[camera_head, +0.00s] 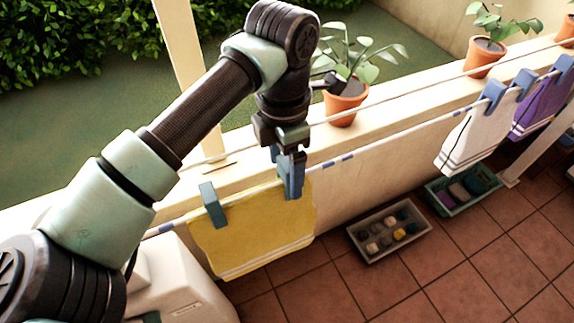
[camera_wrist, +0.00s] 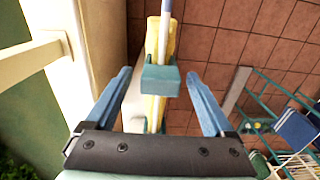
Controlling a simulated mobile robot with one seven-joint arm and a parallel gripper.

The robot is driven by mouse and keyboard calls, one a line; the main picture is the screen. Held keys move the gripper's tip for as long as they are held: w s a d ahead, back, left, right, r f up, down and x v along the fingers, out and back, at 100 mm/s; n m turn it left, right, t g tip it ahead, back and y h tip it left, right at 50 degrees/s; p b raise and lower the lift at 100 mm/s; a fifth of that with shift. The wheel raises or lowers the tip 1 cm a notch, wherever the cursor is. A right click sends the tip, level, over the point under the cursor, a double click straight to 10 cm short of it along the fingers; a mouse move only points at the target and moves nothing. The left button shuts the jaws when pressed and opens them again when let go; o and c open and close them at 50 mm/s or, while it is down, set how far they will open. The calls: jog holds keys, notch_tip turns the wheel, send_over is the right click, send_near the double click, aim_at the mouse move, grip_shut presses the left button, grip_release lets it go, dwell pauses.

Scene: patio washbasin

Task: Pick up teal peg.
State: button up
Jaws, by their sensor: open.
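The teal peg (camera_wrist: 160,79) clips the yellow cloth (camera_wrist: 153,45) to the line in the wrist view. It is between the two blue fingers of my gripper (camera_wrist: 163,75), with a gap on each side. My gripper (camera_head: 290,188) is open and points down over the right part of the yellow cloth (camera_head: 255,235) in the head view. There the fingers overlap this peg, so its outline is hard to separate. A second blue-teal peg (camera_head: 212,205) holds the cloth's left part.
The line runs on right to a white cloth (camera_head: 470,140) and a purple cloth (camera_head: 541,105) with blue pegs. Potted plants (camera_head: 345,98) stand on the wall ledge behind. A grey tray (camera_head: 390,232) and a green crate (camera_head: 462,190) sit on the tiled floor.

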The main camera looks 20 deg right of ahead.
aim_at(287, 180)
jog(key=shift+d+f+p, duration=0.15)
jog(key=shift+f+p, duration=0.6)
jog(key=shift+f, duration=1.15)
jog(key=shift+c, duration=0.3)
grip_shut()
